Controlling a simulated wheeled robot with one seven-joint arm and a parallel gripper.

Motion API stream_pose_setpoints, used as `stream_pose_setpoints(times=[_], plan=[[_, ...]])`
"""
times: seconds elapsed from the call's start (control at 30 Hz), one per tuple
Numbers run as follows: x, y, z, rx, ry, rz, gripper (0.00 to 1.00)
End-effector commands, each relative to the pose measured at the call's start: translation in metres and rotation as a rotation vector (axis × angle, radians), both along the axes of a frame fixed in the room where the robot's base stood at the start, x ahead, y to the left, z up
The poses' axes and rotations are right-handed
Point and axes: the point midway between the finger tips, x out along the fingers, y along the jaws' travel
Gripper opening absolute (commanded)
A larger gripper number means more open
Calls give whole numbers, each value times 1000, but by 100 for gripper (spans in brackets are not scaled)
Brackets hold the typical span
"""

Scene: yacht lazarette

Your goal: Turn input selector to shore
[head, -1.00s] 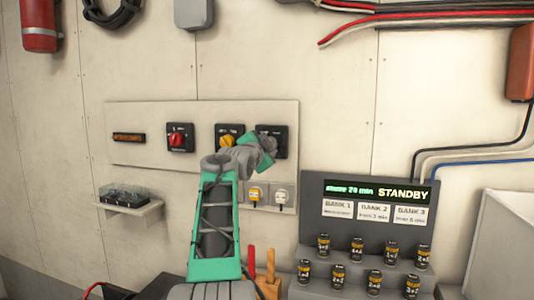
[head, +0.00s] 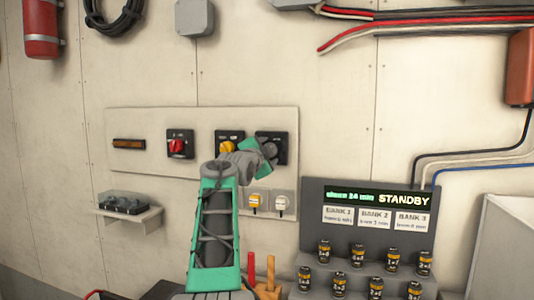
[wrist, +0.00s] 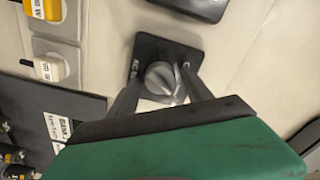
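A grey rotary knob (wrist: 160,78) on a dark square plate (wrist: 182,50) is in the middle of the wrist view. In the head view its plate (head: 281,138) is at the right end of the pale wall panel (head: 112,160), mostly behind my gripper (head: 272,150). In the wrist view my gripper (wrist: 160,75) is open, with one finger on each side of the knob and gaps visible between. A yellow knob (head: 226,147) and a red knob (head: 176,146) sit on dark plates further left. I cannot read which plate is the input selector.
A grey display unit (head: 312,235) reading STANDBY, with several small batteries, stands at lower right. A shelf (head: 135,218) juts out at left. Screwdriver-like handles (head: 268,270) stand near my arm.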

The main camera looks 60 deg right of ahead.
Motion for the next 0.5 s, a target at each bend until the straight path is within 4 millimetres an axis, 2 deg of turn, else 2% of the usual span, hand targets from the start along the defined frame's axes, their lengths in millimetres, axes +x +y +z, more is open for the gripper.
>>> stream_pose_setpoints(times=[0.3, 0.37, 0.5], plan=[[0, 2, 0, -1, 0, 0, 64], [-1, 7, -1, -1, 0, 0, 64], [-4, 33, -2, -3, 0, 3, 64]])
